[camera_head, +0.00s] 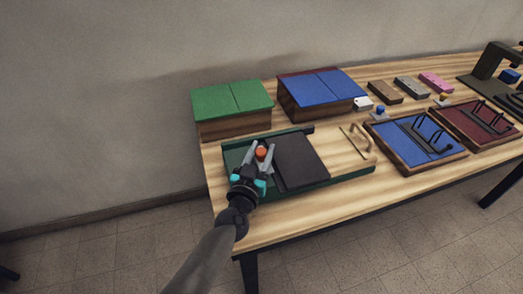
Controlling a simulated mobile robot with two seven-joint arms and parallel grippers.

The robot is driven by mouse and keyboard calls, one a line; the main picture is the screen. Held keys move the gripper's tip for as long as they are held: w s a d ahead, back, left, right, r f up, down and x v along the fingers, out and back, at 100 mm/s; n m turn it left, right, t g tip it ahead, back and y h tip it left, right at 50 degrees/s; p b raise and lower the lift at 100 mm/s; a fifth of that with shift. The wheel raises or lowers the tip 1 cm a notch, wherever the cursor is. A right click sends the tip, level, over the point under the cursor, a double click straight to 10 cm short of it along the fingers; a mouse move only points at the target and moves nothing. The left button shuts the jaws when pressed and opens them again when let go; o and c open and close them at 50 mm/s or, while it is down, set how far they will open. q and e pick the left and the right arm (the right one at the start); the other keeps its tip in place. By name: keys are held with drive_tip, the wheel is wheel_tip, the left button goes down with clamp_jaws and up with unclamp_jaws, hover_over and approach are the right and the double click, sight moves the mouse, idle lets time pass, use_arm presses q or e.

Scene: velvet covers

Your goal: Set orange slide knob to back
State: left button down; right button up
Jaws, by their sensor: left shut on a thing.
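The orange slide knob (262,152) sits on a dark green slide base (338,177) at the left of the table. A dark flat panel (301,161) lies in the base just right of the knob. My left gripper (261,154) reaches in from the front and is shut on the orange knob, with a finger on each side of it. The fingers hide part of the base around the knob. My right gripper is out of view.
A green-lidded wooden box (232,101) stands behind the base, and a blue-lidded box (320,90) stands to its right. Blue (412,139) and dark red (478,121) trays with black racks lie at the right. Small blocks stand behind them.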

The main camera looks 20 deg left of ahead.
use_arm(q)
drive_tip(key=shift+s+a+p, duration=0.15)
drive_tip(key=shift+s+a, duration=0.5)
drive_tip(key=shift+a, duration=0.35)
drive_tip(key=shift+s+a+p, duration=0.15)
drive_tip(key=shift+s+a, duration=0.45)
drive_tip(key=shift+a, duration=0.35)
drive_tip(key=shift+c, duration=2.2)
unclamp_jaws()
drive_tip(key=shift+s+a, duration=0.1)
drive_tip(key=shift+s, duration=0.5)
drive_tip(key=s+p, duration=0.1)
drive_tip(key=s, duration=1.3)
